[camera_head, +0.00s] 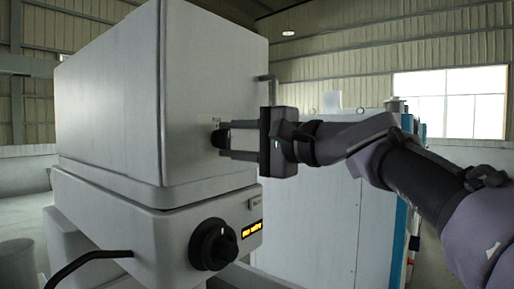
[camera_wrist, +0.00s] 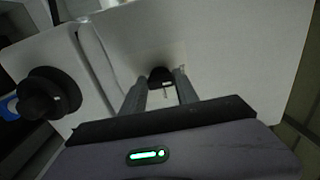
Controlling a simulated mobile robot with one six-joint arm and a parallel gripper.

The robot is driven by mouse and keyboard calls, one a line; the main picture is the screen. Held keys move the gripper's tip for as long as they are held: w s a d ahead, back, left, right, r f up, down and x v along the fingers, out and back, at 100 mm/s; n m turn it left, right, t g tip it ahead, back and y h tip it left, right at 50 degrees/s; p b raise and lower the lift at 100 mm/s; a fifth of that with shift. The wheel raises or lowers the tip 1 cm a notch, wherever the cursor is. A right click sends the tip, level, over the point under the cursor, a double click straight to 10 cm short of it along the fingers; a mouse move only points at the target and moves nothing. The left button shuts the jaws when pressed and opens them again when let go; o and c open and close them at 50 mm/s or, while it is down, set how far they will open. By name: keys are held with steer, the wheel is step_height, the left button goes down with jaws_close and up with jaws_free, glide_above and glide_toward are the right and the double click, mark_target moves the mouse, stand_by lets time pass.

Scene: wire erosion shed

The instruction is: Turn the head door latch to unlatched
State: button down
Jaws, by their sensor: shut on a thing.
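The head door latch (camera_head: 219,138) is a small dark knob on the side face of the white machine head (camera_head: 110,100). It also shows in the wrist view (camera_wrist: 160,77), between the fingertips, with a small pale mark on it. My gripper (camera_head: 222,140) reaches in from the right and is shut on the latch. In the wrist view my gripper (camera_wrist: 161,84) has a finger on each side of the knob. The fingers hide part of the latch, and I cannot tell its exact turn angle.
A grey pipe handle (camera_head: 268,88) stands out behind my gripper. A white and blue cabinet (camera_head: 330,225) stands behind my arm.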

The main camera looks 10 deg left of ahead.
stand_by(0.6)
steer(key=c, duration=0.9)
jaws_free()
steer(key=b+v, duration=0.1)
steer(key=v, duration=1.6)
steer(key=shift+s+d, duration=0.15)
steer(key=shift+s, duration=0.05)
